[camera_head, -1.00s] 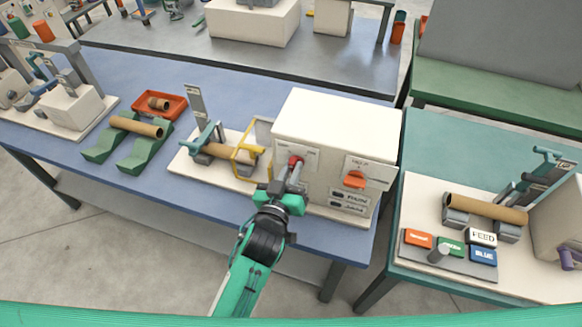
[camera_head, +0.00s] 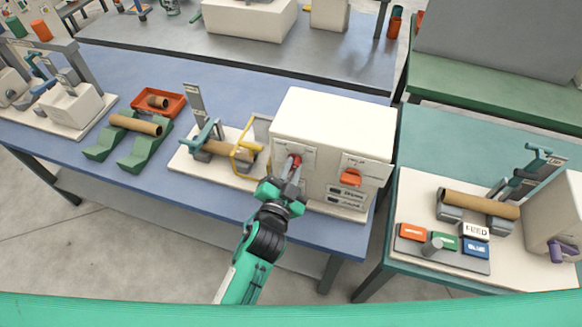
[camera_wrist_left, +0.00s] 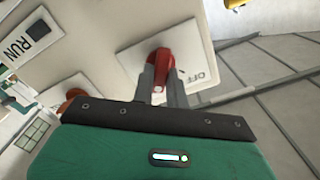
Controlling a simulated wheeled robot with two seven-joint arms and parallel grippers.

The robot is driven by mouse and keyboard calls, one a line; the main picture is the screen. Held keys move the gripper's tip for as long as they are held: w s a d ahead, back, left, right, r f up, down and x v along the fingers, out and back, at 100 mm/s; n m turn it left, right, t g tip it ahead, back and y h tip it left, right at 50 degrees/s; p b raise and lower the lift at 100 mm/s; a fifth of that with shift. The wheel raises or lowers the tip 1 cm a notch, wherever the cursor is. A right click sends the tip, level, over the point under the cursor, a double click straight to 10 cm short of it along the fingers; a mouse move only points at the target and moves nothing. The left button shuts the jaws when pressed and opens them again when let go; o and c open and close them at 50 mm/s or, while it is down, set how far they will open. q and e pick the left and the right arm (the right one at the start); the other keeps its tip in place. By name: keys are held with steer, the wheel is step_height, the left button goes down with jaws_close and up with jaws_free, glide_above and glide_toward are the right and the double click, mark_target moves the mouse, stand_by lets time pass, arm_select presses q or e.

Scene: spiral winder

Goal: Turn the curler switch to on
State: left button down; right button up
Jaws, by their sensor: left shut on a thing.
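The curler machine is a cream box (camera_head: 340,128) on the blue table, with a red switch (camera_head: 295,160) on a pale plate on its front. My left gripper (camera_head: 290,174) reaches up from below and is shut on the red switch. In the left wrist view the red switch (camera_wrist_left: 160,66) sits between the two grey fingers (camera_wrist_left: 162,88). The word OFF shows on the plate (camera_wrist_left: 200,62) just right of the switch; the ON side is not readable. My right gripper is not in view.
An orange knob (camera_head: 350,177) is to the right on the same box. A yellow guard (camera_head: 243,155) and a cardboard tube (camera_head: 213,149) are left of it. A green table (camera_head: 420,130) with a feed station stands at the right.

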arm_select(q)
steer(key=shift+m, duration=0.6)
steer(key=c, duration=1.4)
jaws_free()
steer(key=shift+s+a+f, duration=0.1)
steer(key=shift+s+f, duration=0.05)
steer(key=shift+s, duration=0.25)
steer(key=b+v, duration=0.4)
steer(key=v, duration=0.9)
steer(key=shift+r, duration=0.2)
